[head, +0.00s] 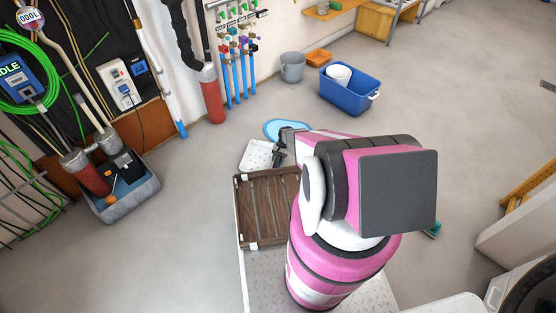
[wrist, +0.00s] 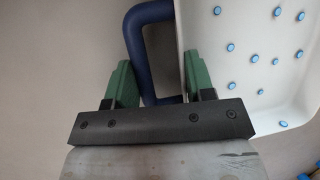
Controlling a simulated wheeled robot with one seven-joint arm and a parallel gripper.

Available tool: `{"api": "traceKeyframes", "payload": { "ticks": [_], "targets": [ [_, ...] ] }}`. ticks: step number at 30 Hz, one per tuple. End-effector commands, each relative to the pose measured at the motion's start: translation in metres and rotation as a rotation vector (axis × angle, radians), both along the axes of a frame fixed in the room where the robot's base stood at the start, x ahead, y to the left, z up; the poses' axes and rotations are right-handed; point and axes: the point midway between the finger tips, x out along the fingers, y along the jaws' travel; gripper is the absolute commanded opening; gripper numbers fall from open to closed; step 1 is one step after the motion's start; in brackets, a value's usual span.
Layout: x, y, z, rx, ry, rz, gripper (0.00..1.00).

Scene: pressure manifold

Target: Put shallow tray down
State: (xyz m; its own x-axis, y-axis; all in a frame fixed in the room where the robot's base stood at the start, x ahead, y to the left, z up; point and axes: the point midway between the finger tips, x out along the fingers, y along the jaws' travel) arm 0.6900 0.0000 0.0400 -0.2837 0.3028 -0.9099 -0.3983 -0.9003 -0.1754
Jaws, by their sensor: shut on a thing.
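The shallow tray (head: 257,154) is white with small dark dots in the head view, beyond the brown slatted rack. In the wrist view the tray (wrist: 250,60) fills the right side, its white floor dotted with blue studs. A dark blue loop handle (wrist: 134,38) stands on its near side. My gripper (wrist: 156,78) has green fingers, one on each side of the handle, and is shut on it. In the head view my gripper (head: 279,152) is at the tray's right edge, partly hidden by my arm. I cannot tell whether the tray touches the floor.
A light blue oval patch (head: 285,129) lies on the floor just beyond the tray. The brown slatted rack (head: 262,212) is on the near side. A blue tub (head: 347,94) and a grey bucket (head: 292,68) stand farther back. Open grey floor (head: 200,185) lies to the left.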

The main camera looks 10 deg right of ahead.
Motion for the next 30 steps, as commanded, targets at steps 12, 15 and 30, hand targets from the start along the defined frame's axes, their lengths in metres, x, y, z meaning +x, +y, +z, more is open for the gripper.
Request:
{"api": "traceKeyframes", "payload": {
  "ticks": [12,15,30],
  "targets": [
    [0.000,0.000,-0.002,0.000,0.000,0.000,0.75],
    [0.000,0.000,0.000,0.000,0.000,0.000,0.75],
    [0.023,-0.025,0.077,0.000,-0.002,-0.001,0.75]
  ]
}}
